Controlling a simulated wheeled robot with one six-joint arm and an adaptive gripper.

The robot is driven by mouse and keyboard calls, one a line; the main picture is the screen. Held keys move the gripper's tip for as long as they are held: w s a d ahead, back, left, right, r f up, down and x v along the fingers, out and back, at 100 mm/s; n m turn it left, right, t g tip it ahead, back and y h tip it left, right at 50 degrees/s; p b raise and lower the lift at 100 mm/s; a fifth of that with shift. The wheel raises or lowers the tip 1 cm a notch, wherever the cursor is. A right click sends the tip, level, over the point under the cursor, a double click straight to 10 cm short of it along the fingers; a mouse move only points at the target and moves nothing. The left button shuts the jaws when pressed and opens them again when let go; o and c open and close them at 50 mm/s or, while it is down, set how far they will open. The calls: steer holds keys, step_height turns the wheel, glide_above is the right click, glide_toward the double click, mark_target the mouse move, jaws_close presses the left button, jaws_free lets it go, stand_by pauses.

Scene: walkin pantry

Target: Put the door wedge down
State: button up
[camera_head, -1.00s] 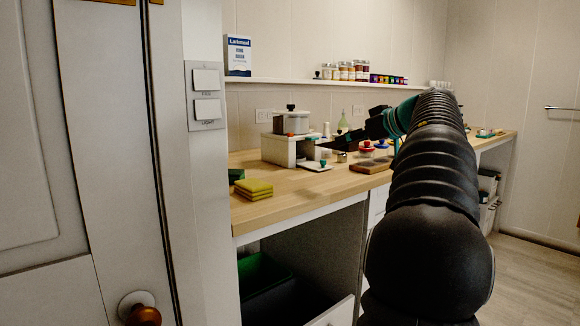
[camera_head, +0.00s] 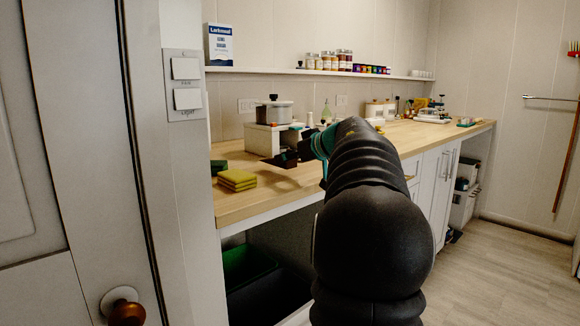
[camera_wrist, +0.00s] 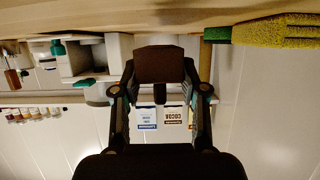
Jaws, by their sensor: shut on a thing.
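The door wedge (camera_wrist: 160,66) is a dark brown block in the wrist view, held between the two fingers of my gripper (camera_wrist: 159,75). My gripper is shut on it. In the head view my gripper (camera_head: 296,155) is over the wooden counter (camera_head: 262,203), in front of the white stand and to the right of the sponges. The wedge shows there only as a dark shape, partly merged with the gripper. I cannot tell whether it touches the counter.
Yellow sponges (camera_head: 237,180) and a green one (camera_head: 218,167) lie at the counter's left end. A white stand (camera_head: 262,138) bears a pot (camera_head: 274,112). Jars (camera_head: 329,61) line the shelf above. A dark bin (camera_head: 268,296) stands under the counter. The counter's front left is clear.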

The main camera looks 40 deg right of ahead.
steer(key=shift+f, duration=1.2)
steer(key=shift+f, duration=0.15)
steer(key=o, duration=1.2)
